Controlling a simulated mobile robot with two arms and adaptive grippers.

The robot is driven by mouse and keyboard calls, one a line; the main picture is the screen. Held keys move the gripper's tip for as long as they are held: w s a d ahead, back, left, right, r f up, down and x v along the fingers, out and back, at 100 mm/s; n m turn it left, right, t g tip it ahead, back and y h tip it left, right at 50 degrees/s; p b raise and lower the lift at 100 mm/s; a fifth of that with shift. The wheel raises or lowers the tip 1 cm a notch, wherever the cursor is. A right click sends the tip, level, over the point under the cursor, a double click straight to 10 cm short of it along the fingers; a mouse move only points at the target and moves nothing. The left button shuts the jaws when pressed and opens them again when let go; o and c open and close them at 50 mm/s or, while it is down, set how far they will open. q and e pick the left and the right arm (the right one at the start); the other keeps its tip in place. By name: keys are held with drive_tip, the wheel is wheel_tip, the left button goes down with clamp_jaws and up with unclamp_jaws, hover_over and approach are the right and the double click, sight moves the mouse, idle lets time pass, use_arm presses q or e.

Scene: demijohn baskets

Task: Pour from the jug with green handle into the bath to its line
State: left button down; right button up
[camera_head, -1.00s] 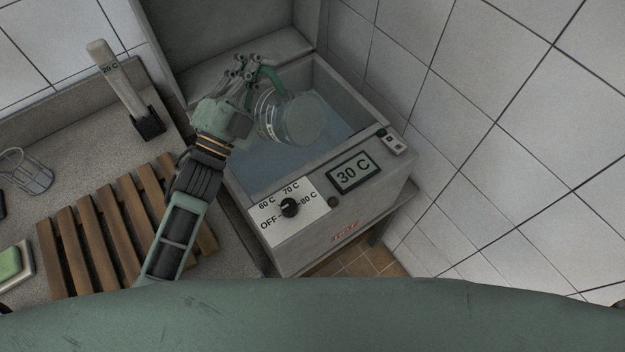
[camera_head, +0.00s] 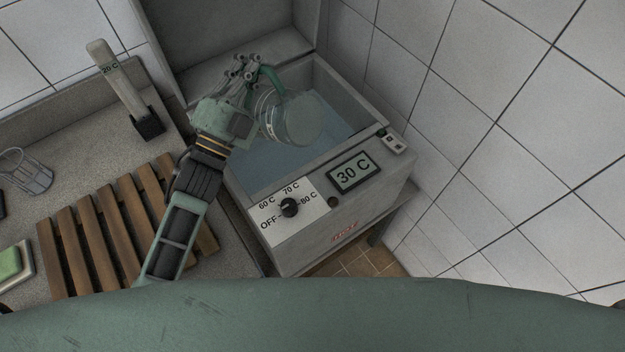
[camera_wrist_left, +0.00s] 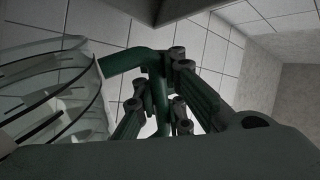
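The clear jug (camera_head: 290,118) is held tilted over the bath, with its mouth toward the lower right. Its green handle (camera_head: 270,76) is in my left gripper (camera_head: 246,70), whose fingers are closed around it. In the left wrist view the jug (camera_wrist_left: 50,95) is at the left and the green handle (camera_wrist_left: 158,85) passes between the fingers (camera_wrist_left: 165,110). The bath (camera_head: 340,87) is a grey tank with bluish water low inside. Its line is not discernible, and I cannot make out a stream. My right gripper is not in view.
The bath's front has a dial (camera_head: 289,207) and a display (camera_head: 354,172) reading 30 C. A raised lid (camera_head: 230,30) stands behind. A tiled wall is right.

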sight(310, 108)
use_arm(q)
drive_tip(key=shift+r, duration=0.1)
drive_tip(key=s+d+m+h, duration=0.1)
drive_tip(key=s+d+m+g+h+b, duration=0.1)
drive_tip(key=m, duration=0.1)
drive_tip(key=s+d+m+h, duration=0.1)
drive_tip(key=d+m, duration=0.1)
drive_tip(key=shift+s+r, duration=0.25)
drive_tip(key=shift+r, duration=0.15)
drive_tip(key=shift+s+d+r+m+g+h, duration=0.1)
drive_tip(key=shift+s+d+m+g+h, duration=0.3)
drive_tip(key=shift+m, duration=0.3)
drive_tip(key=shift+d, duration=0.1)
drive_tip(key=shift+s+d+f+m+b, duration=0.3)
drive_tip(key=shift+m+b, duration=0.1)
drive_tip(key=shift+b, duration=0.15)
drive_tip(key=s+d+m+g+h, duration=0.1)
drive_tip(key=m, duration=0.1)
drive_tip(key=s+d+f+m+g+h+b, duration=0.1)
drive_tip(key=s+d+m+g+b, duration=0.1)
drive_tip(key=d+m, duration=0.1)
drive_tip(key=shift+s+f+m+h, duration=0.1)
drive_tip(key=shift+f+m+h, duration=0.2)
drive_tip(key=shift+f+h, duration=0.1)
